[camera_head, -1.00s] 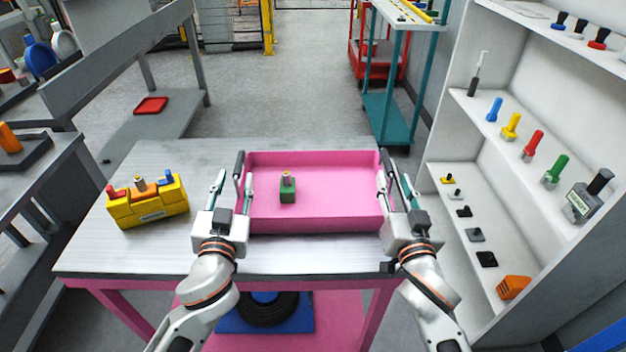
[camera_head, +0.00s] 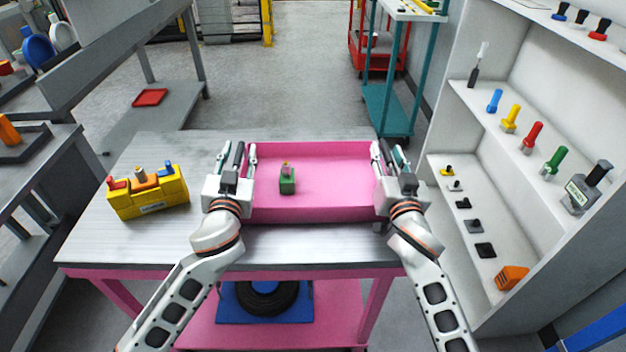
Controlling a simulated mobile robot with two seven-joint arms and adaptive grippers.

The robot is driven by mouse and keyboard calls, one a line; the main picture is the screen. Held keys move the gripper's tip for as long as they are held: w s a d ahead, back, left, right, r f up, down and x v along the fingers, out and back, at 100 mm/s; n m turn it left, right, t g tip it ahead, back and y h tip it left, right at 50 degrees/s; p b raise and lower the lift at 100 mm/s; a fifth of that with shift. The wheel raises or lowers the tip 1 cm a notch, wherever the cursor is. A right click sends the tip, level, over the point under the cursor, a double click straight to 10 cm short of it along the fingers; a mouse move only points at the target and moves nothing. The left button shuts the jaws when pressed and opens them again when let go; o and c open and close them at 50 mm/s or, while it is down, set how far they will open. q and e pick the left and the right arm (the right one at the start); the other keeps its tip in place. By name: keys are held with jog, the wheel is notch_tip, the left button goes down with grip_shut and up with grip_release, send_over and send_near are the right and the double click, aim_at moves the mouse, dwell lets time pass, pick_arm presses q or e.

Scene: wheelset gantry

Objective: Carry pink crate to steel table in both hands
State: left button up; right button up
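The pink crate (camera_head: 318,210) stands on a table with a grey metal top (camera_head: 120,240) and pink legs. A small green block (camera_head: 287,185) with a light-coloured piece on top sits inside the crate. My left gripper (camera_head: 238,155) is open at the crate's left side, one finger outside and one inside, with a dark upright part between. My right gripper (camera_head: 387,155) is open in the same way around the right side. Whether the fingers touch the crate, I cannot tell. The crate's side walls are partly hidden by the grippers. Another grey table (camera_head: 40,170) stands at the left.
A yellow bin (camera_head: 150,205) with coloured parts stands left of the crate. A white shelf unit (camera_head: 440,195) with bolts and small parts rises close on the right. A teal cart (camera_head: 385,105) and red cart stand behind. The floor (camera_head: 290,90) beyond the table is clear.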

pick_arm(q)
jog(key=shift+w, duration=0.25)
pick_arm(e)
jog(key=shift+w, duration=0.25)
pick_arm(q)
grip_shut()
pick_arm(e)
grip_shut()
pick_arm(q)
jog(key=shift+r, duration=0.15)
pick_arm(e)
jog(key=shift+r, duration=0.15)
